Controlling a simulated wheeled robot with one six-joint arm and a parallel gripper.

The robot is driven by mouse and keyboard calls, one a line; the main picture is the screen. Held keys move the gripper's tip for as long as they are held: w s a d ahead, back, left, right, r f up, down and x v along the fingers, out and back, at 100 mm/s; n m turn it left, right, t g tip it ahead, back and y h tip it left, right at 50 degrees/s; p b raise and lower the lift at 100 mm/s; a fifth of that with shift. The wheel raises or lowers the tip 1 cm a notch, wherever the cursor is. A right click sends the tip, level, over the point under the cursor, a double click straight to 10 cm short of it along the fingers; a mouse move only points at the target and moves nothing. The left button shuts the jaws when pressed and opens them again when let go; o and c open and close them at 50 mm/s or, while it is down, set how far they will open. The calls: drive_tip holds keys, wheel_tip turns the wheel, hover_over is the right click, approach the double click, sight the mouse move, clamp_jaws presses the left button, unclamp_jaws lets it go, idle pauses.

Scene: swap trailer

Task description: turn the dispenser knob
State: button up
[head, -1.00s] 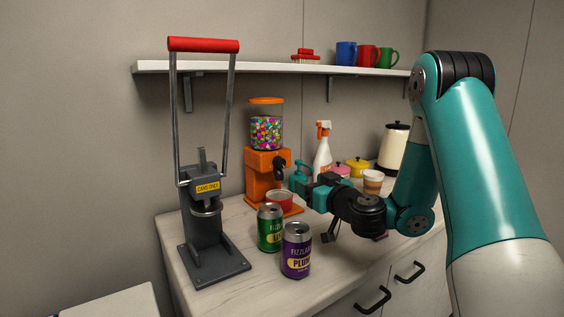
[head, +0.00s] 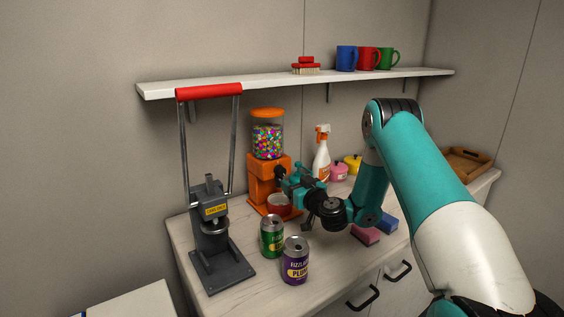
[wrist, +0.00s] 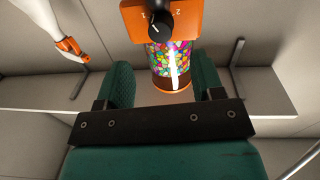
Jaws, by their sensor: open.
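The orange candy dispenser (head: 263,185) stands on the counter with a clear jar of coloured candies on top. Its black knob (head: 281,171) is on the front, partly hidden by my gripper. In the wrist view the dispenser appears upside down, with the knob (wrist: 160,25) at the top edge between the marks 1 and 2. My gripper (head: 287,181) is at the dispenser's front, close to the knob. In the wrist view its green fingers (wrist: 163,78) are apart and empty, with the knob above the gap between them. I cannot tell whether they touch it.
A green can (head: 271,237) and a purple can (head: 295,260) stand in front. A grey can press (head: 214,235) is at left, a spray bottle (head: 321,155) behind right, and sponges (head: 366,235) at right. A shelf (head: 260,82) runs above.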

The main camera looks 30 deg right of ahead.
sight(282, 173)
drive_tip(key=w+p, duration=0.4)
drive_tip(key=w, duration=0.2)
drive_tip(key=shift+w+r, duration=0.15)
drive_tip(key=shift+w, duration=0.15)
drive_tip(key=shift+w+d, duration=0.15)
drive_tip(key=shift+w, duration=0.35)
drive_tip(key=c, duration=0.9)
drive_tip(key=shift+f+m+b, duration=0.2)
drive_tip(key=shift+m+b, duration=0.25)
drive_tip(key=shift+m, duration=0.35)
drive_tip(key=shift+r+m, duration=0.1)
drive_tip(key=shift+m, duration=0.7)
drive_tip(key=o, duration=0.9)
drive_tip(key=shift+b, duration=0.3)
